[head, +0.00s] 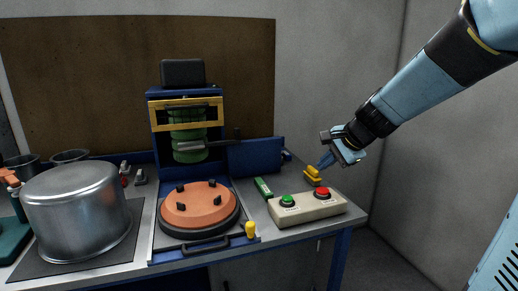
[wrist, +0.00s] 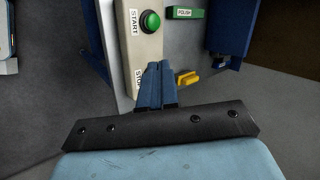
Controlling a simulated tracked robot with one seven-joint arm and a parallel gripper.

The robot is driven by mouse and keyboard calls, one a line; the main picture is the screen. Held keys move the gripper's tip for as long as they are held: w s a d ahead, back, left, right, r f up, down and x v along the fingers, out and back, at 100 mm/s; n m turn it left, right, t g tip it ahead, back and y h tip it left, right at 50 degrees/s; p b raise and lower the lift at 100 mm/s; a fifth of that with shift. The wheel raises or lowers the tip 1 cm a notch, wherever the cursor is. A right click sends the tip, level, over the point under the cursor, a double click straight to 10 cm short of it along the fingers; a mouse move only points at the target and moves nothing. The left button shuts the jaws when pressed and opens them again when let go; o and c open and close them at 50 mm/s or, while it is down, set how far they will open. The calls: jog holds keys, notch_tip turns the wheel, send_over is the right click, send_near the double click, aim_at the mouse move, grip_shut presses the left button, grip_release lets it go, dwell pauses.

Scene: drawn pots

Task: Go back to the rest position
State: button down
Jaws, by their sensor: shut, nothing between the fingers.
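My gripper (head: 325,163) is at the right end of the bench in the head view, above and behind the button box (head: 307,208). Its blue fingers show together in the wrist view (wrist: 157,85), with nothing between them. The fingers cover part of the box's STOP end there. The box carries a green START button (head: 287,200) and a red button (head: 322,193). A yellow piece (head: 313,175) sits just behind the box, close below the fingertips in the head view. I cannot tell whether they touch it.
A large metal pot (head: 78,215) stands on the left of the bench. A round orange-brown plate (head: 200,206) with black knobs lies at the middle, before a blue press frame (head: 153,125). A green POLISH block (head: 263,188) lies beside the box. Space right of the bench is clear.

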jog(key=s+d+r+n+h, duration=0.1)
jog(key=s+n, duration=0.4)
jog(key=s, duration=0.6)
jog(key=s+d+r+n+h, duration=0.1)
jog(key=s+d+n+h, duration=0.2)
jog(key=s+n, duration=0.3)
jog(key=s, duration=0.5)
jog(key=shift+s+d+r+n+g, duration=0.2)
jog(key=shift+d+r+n+g, duration=0.1)
jog(key=shift+d+r+g, duration=0.1)
